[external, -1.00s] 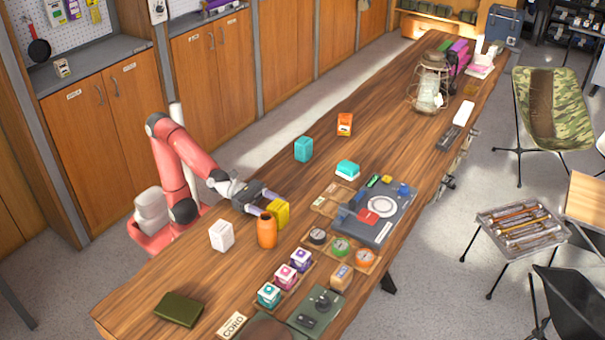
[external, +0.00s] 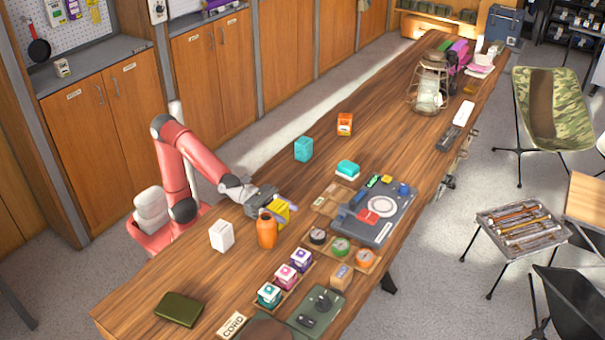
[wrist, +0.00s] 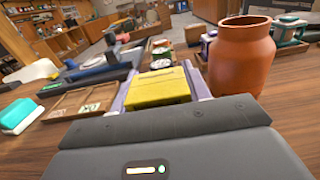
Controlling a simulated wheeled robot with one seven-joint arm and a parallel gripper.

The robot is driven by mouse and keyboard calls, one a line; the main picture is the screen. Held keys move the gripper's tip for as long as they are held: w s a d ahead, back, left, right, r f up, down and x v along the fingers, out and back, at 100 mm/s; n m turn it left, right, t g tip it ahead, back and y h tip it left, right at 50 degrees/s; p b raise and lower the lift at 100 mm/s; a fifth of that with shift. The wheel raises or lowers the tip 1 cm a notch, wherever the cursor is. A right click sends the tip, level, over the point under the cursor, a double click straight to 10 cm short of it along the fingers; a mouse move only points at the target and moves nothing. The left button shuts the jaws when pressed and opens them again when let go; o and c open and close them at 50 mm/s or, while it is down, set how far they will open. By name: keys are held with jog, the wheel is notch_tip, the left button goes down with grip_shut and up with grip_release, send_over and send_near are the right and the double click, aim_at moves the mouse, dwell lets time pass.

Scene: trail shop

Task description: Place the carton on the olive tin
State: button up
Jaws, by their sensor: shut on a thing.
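The yellow carton (external: 282,213) is between the fingers of my gripper (external: 277,207), which is shut on it. In the external view the carton looks tilted, and I cannot tell how far its lower edge is from the table. In the wrist view the yellow carton (wrist: 158,88) shows between both fingers, its lower part hidden by the gripper body. The olive tin (external: 178,309), a flat dark green box, lies on the near left part of the table, well away from my gripper. Its top is bare. It is not seen in the wrist view.
An orange bottle (external: 266,231) stands close beside my gripper, and it is large in the wrist view (wrist: 242,60). A white box (external: 222,235) stands between the gripper and the olive tin. Small boxes in a tray (external: 290,280) stand to the right. Table around the tin is mostly clear.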

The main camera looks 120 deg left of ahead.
notch_tip(320, 180, up, 10)
jog(key=p, duration=0.3)
jog(key=shift+f, duration=0.25)
jog(key=shift+d+r, duration=0.1)
jog(key=shift+r, duration=0.3)
jog(key=w+d+r+p, duration=0.2)
jog(key=w+d+r, duration=0.2)
jog(key=d+r, duration=0.45)
notch_tip(320, 180, up, 3)
jog(key=p, duration=0.3)
send_over(183, 312)
notch_tip(183, 312, down, 20)
jog(key=shift+r+b, duration=0.25)
jog(key=shift+b, duration=0.75)
